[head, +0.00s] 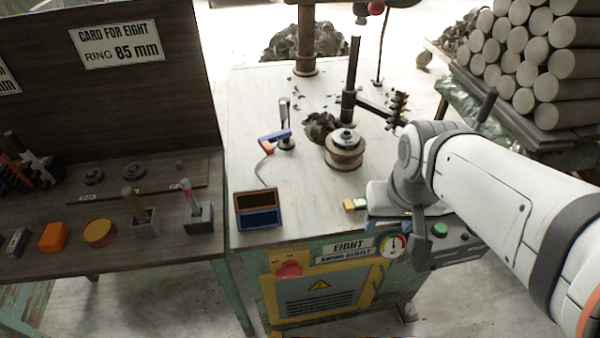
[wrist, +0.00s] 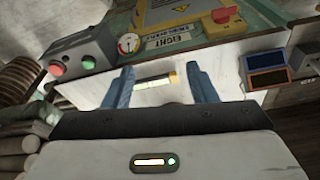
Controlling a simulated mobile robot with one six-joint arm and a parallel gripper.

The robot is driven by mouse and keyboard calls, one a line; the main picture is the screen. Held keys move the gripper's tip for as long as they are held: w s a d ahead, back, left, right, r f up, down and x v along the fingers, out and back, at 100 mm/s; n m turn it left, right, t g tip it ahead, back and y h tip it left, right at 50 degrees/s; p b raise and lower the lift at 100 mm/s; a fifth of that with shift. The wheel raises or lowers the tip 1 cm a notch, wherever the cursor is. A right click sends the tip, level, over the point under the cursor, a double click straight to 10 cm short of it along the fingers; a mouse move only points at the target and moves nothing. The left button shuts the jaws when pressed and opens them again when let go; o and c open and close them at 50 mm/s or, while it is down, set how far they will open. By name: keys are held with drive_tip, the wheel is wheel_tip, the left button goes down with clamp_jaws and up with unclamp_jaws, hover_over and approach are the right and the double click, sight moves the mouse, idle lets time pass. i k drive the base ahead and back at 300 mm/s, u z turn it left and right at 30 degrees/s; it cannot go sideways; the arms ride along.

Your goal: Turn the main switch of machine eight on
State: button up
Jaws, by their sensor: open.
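The red main switch (head: 289,269) sits on a yellow plate on the front of the machine marked EIGHT (head: 349,247), at its left. It also shows at the top of the wrist view (wrist: 226,15). The marks on its plate are too small to read, so I cannot tell its setting. My gripper (wrist: 160,72) is open, its two blue fingers apart. In the head view it is at the table's front edge, right of the switch and apart from it. A small yellow-ended bar (wrist: 155,82) shows between the fingers; I cannot tell whether they touch it.
A dial gauge (head: 393,245) and a control box with a green button (head: 440,229) are right of the nameplate. A wooden bench (head: 190,251) is close on the left. Stacked clay rolls (head: 540,55) stand back right.

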sight(291, 268)
drive_tip(key=z, duration=1.35)
drive_tip(key=k, duration=2.1)
drive_tip(key=u, duration=1.5)
drive_tip(key=i, duration=1)
drive_tip(key=u, duration=0.05)
